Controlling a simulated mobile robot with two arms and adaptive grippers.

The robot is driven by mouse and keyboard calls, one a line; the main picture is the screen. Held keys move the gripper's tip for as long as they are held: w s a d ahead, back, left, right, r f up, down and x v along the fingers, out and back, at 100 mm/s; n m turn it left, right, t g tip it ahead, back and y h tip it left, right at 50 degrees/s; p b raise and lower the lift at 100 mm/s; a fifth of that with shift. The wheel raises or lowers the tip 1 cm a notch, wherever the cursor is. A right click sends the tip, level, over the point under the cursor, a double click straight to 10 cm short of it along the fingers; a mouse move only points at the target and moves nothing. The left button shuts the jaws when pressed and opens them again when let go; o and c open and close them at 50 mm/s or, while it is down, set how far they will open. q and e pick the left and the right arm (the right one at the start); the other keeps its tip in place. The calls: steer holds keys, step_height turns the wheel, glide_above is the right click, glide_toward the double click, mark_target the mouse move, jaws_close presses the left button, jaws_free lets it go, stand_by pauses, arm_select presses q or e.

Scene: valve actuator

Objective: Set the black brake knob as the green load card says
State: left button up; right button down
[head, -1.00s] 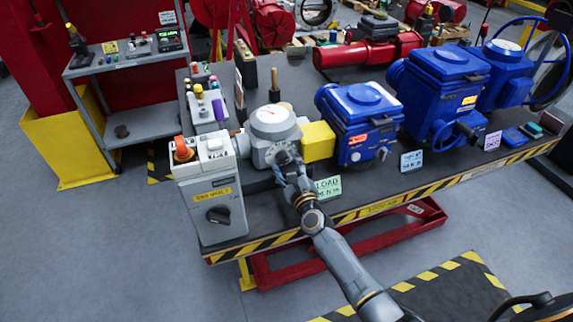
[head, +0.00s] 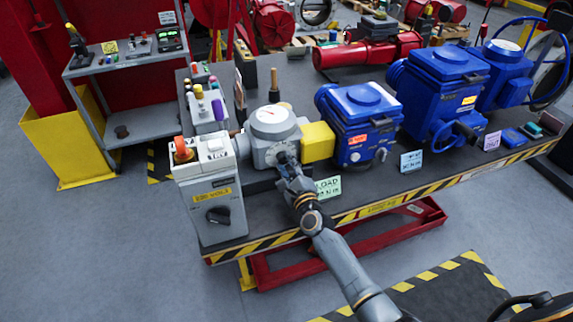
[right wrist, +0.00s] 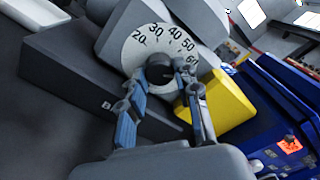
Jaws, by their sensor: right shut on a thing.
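The black brake knob (right wrist: 160,70) sits at the centre of a white dial (right wrist: 138,46) marked 20, 30, 40, 50 and 60 in the right wrist view. My right gripper (right wrist: 172,78) is shut on the knob, a blue-padded finger on either side; I cannot tell which number the knob's mark points to. In the head view my right gripper (head: 286,164) is at the front of the grey brake unit (head: 272,126) and hides most of the knob. The green load card (head: 328,187) stands just right of the gripper; its figure is too small to read surely.
A grey control box (head: 210,200) with an orange knob stands left of the unit. A yellow block (head: 317,141) and a blue actuator (head: 360,120) adjoin on the right. The bench's striped front edge (head: 345,217) runs below my arm. Floor in front is partly clear.

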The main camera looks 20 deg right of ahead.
steer(key=n, duration=0.6)
steer(key=shift+n+p, duration=0.3)
steer(key=n, duration=0.3)
steer(key=shift+n, duration=0.3)
steer(key=n+p, duration=0.1)
steer(key=n, duration=0.2)
steer(key=shift+n, duration=0.3)
steer(key=n, duration=0.6)
steer(key=shift+a+p, duration=0.1)
steer(key=shift+p, duration=0.2)
steer(key=n, duration=0.6)
steer(key=shift+n, duration=0.3)
steer(key=c, duration=1)
jaws_free()
steer(key=shift+o, duration=0.2)
